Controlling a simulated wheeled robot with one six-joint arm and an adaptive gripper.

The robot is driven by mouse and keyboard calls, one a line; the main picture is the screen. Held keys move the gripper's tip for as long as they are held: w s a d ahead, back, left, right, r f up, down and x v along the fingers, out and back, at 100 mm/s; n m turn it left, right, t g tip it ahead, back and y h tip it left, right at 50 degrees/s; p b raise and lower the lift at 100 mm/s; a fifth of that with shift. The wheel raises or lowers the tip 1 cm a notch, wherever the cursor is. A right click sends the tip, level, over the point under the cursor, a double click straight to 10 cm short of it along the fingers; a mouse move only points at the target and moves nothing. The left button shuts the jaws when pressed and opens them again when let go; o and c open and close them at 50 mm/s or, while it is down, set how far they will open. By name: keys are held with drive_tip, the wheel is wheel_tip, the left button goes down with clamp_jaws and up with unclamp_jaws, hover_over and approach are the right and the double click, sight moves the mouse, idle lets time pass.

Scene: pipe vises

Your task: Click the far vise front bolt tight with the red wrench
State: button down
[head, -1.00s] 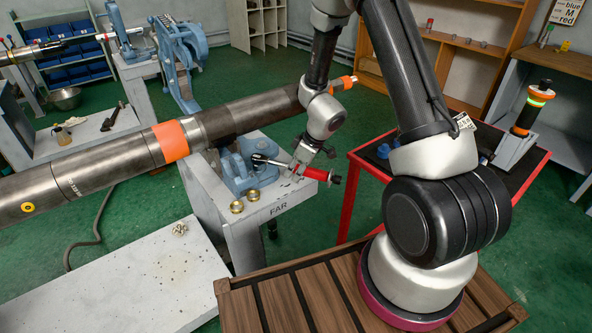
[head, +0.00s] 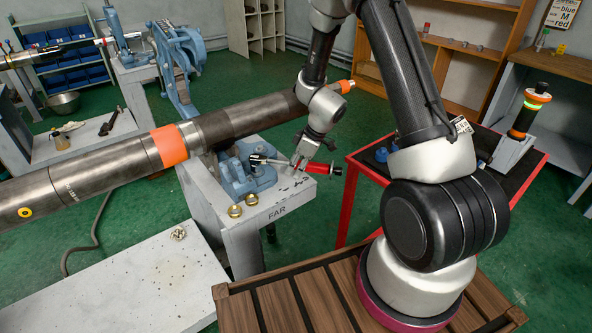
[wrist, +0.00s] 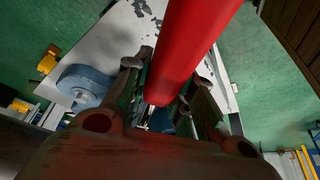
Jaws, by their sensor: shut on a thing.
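The red wrench (head: 318,168) lies roughly level over the stand marked FAR, its dark head (head: 257,159) at the blue far vise (head: 238,182). The head looks to be at the front bolt, but the bolt is hidden and I cannot tell how it sits. My gripper (head: 302,162) is shut on the wrench's red handle. In the wrist view the handle (wrist: 190,45) runs between my fingers (wrist: 165,98), and part of the blue vise (wrist: 85,84) shows to the left.
A long grey pipe (head: 100,168) with an orange band crosses above the vise. Two brass rings (head: 243,205) sit on the stand's front edge (head: 277,213). A red-framed cart (head: 350,200) stands close on the right. Green floor lies between.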

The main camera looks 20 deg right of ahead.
drive_tip(key=shift+r, duration=1.55)
